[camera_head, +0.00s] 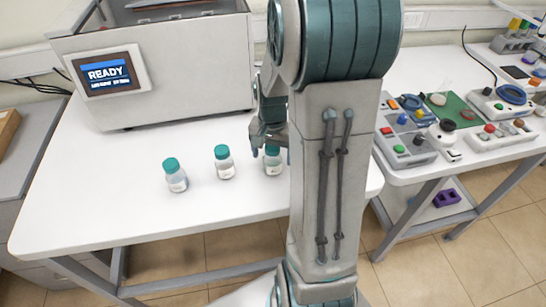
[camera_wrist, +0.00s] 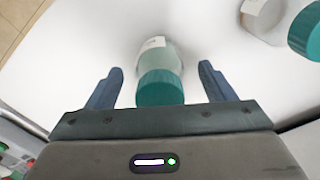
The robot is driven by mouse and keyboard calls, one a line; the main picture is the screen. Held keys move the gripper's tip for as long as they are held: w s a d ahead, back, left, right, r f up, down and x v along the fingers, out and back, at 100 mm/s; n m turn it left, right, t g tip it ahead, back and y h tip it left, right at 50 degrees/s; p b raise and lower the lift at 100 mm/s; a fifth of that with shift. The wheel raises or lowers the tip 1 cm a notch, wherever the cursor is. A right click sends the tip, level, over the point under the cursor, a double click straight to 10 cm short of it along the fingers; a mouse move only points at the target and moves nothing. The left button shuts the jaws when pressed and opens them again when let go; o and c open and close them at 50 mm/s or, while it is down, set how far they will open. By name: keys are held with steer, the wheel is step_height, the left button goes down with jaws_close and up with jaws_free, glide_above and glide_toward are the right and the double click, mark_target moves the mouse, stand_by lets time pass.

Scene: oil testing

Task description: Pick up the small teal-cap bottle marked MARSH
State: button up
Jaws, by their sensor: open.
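Three small clear bottles with teal caps stand upright in a row on the white table: a left one (camera_head: 175,177), a middle one (camera_head: 224,163) and a right one (camera_head: 273,162). Their labels are too small to read. My gripper (camera_wrist: 160,67) is open, and in the wrist view one bottle (camera_wrist: 159,75) lies between its two blue fingers, with a gap on each side. In the head view my gripper is at the right bottle, partly hidden by my arm. A second bottle (camera_wrist: 265,14) and its teal cap show at the wrist view's upper right.
A grey machine (camera_head: 170,70) with a screen reading READY (camera_head: 107,73) stands at the back of the white table (camera_head: 110,215). The table front is clear. A second table at right holds control boxes (camera_head: 408,143) and a green board (camera_head: 450,108).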

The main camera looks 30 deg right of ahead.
steer(key=shift+f, duration=0.45)
steer(key=shift+c, duration=0.4)
steer(key=c, duration=1.1)
steer(key=shift+r, duration=0.1)
steer(key=shift+c, duration=0.2)
